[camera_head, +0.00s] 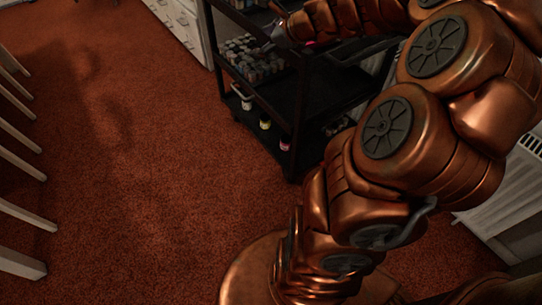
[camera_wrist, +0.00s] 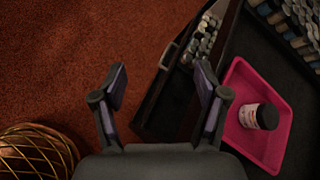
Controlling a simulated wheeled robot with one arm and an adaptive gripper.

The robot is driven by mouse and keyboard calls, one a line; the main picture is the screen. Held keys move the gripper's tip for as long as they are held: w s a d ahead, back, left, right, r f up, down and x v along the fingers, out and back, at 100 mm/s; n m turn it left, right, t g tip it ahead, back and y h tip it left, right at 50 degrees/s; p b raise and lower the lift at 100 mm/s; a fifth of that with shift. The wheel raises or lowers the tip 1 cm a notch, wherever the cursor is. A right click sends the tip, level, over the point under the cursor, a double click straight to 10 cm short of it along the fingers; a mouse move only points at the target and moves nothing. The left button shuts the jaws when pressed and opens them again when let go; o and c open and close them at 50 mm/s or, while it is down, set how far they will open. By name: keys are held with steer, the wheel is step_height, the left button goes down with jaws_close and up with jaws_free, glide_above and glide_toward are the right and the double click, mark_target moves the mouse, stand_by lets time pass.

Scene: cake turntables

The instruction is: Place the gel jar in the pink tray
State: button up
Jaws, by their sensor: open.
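In the wrist view, the pink tray (camera_wrist: 277,85) lies at the right on a dark surface.
The black trolley (camera_head: 299,112) holds many small pots (camera_head: 250,58) and several jars on lower shelves. A white drawer cabinet (camera_head: 178,22) stands behind it. White slats (camera_head: 22,158) are at the left. The reddish carpet is open.

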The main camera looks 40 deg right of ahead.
steer(key=s+a+f+n+g+y, duration=0.1)
steer(key=s+a+f+n+g, duration=0.1)
steer(key=s+a+n, duration=0.4)
steer(key=s+a+f+n+g+y, duration=0.1)
steer(key=a+n+g, duration=0.25)
steer(key=a, duration=0.55)
steer(key=s+a+f+n+g+y, duration=0.1)
steer(key=s+a+f+n, duration=0.1)
steer(key=s+a+n, duration=0.4)
steer(key=s+f+n+g+h, duration=0.2)
steer(key=s+n, duration=0.4)
steer(key=s, duration=0.4)
steer(key=s+a+f+n+g+h, duration=0.1)
steer(key=s+f+n+g+h, duration=0.1)
steer(key=s+n+g, duration=0.3)
steer(key=s+n+h, duration=0.1)
steer(key=s+n, duration=0.1)
steer(key=s, duration=0.2)
steer(key=shift+s+a, duration=0.2)
steer(key=shift+s, duration=0.2)
step_height(320, 180, up, 28)
steer(key=t+p, duration=0.1)
steer(key=p, duration=2.5)
steer(key=shift+f, duration=0.2)
steer(key=shift+f, duration=0.1)
